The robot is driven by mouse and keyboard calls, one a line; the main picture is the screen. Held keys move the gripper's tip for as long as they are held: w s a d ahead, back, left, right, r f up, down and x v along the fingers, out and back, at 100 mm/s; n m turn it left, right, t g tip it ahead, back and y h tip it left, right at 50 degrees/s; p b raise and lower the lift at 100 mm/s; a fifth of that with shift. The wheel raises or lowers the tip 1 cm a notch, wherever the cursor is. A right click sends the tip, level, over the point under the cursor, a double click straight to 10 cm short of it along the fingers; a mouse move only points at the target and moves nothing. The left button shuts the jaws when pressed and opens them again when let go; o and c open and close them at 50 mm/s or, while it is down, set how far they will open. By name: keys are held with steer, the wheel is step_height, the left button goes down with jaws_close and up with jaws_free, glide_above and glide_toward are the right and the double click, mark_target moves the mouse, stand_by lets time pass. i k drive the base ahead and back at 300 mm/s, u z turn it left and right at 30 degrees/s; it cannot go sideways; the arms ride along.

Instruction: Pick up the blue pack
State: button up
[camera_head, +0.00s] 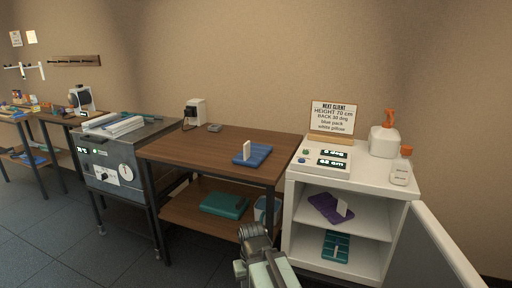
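The blue pack (260,154) lies flat on the brown wooden table top, near its front right corner. My gripper (253,231) is at the bottom centre, in front of the table and apart from the pack. It is small and seen from behind, so its fingers cannot be made out clearly.
A teal pack (225,204) lies on the table's lower shelf. A white cabinet (290,212) stands right, holding a purple pack (327,208) and another teal pack (336,246). Its display unit (322,162), sign (333,117) and spray bottle (385,139) sit on top. A grey heater box (110,165) stands left.

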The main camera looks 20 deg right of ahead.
mark_target(252, 155)
steer(key=u, duration=0.5)
steer(key=i, duration=0.1)
steer(key=z, duration=0.75)
steer(key=k, duration=0.5)
steer(key=u, duration=1.7)
steer(key=i, duration=2.85)
steer(key=z, duration=1.4)
